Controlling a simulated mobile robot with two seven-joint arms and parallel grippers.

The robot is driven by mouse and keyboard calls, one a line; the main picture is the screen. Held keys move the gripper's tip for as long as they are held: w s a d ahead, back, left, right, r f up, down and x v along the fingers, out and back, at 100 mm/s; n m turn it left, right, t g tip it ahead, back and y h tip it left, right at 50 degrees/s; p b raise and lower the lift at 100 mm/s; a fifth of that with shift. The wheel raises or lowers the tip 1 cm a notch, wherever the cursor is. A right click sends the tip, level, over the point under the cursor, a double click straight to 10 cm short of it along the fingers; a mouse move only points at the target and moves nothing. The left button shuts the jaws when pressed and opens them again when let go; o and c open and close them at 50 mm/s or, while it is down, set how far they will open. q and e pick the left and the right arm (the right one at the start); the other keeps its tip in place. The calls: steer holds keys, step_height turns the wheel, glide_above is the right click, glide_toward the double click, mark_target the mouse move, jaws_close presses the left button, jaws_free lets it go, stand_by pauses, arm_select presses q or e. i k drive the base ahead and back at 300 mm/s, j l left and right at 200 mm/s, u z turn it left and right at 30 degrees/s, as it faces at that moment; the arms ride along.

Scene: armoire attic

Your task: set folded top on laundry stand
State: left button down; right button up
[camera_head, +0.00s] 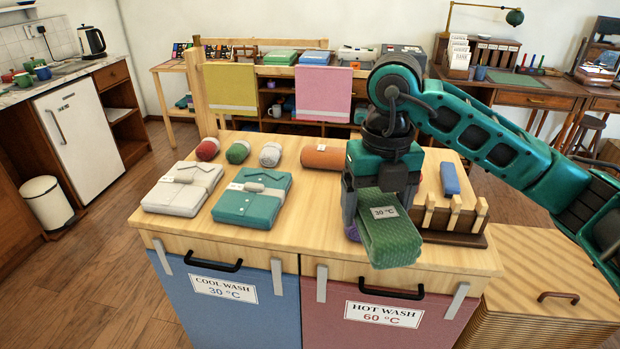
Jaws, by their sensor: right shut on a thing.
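My right gripper (379,193) reaches in from the right and points down over the front of the laundry stand's wooden top (300,222). It is shut on a green ribbed folded top (390,240) with a white "30 °C" tag. The top hangs tilted, its lower end in front of the stand's front edge; whether it touches the wood I cannot tell. The stand has a blue "COOL WASH 30 °C" front (235,312) at left and a red "HOT WASH 60 °C" front (400,335) at right. My left gripper is not in view.
A white folded shirt (180,190) and a teal one (250,200) lie at left on the stand. Rolled items, including an orange roll (325,157), lie behind. A pegged wooden rack (450,225) stands at right. Yellow (230,88) and pink (323,95) cloths hang at the back.

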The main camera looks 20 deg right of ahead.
mark_target(314, 211)
steer(key=i, duration=0.9)
